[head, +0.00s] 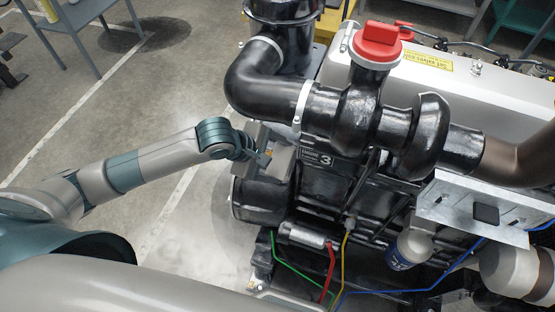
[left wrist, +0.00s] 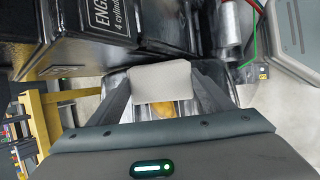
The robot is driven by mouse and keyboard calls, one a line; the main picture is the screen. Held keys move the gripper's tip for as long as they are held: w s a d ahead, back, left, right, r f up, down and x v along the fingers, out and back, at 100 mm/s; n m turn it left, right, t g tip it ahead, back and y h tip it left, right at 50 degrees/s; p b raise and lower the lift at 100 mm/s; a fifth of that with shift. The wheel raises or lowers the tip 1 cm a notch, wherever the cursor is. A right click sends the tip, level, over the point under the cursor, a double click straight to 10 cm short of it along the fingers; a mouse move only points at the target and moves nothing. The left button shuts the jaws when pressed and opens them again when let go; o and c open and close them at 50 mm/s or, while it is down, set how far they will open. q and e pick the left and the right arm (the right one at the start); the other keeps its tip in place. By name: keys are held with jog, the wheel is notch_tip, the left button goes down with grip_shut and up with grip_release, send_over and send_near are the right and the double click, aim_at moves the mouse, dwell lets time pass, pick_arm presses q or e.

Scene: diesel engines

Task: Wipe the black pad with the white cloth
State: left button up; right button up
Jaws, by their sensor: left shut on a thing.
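The black pad (head: 486,213) is a small dark square on a silvery metal plate (head: 460,203) at the right of the head view. My left gripper (head: 275,158) is beside the left side of the black engine, well to the left of the pad. In the left wrist view my left gripper (left wrist: 163,88) is shut on a flat, pale, squarish piece, which looks like the white cloth (left wrist: 161,80). The cloth is apart from the pad. It cannot be clearly made out in the head view. My right gripper is not in view.
The engine (head: 265,200) has a thick black pipe (head: 255,75) and a red cap (head: 380,40) standing up between my left gripper and the plate. Green, red, yellow and blue wires (head: 345,250) run low along its front. Open floor (head: 185,215) lies left.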

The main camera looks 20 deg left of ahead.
pick_arm(q)
jog(key=shift+w+f, duration=0.1)
jog(key=shift+f, duration=0.1)
jog(key=shift+a+b, duration=0.75)
jog(key=shift+a, duration=0.35)
jog(key=shift+s+a+r+b, duration=0.15)
jog(key=shift+a+b, duration=0.1)
jog(key=shift+a, duration=0.25)
jog(key=shift+s+a+f+b, duration=0.15)
jog(key=shift+a+b, duration=0.1)
jog(key=shift+a, duration=0.25)
jog(key=shift+r, duration=0.1)
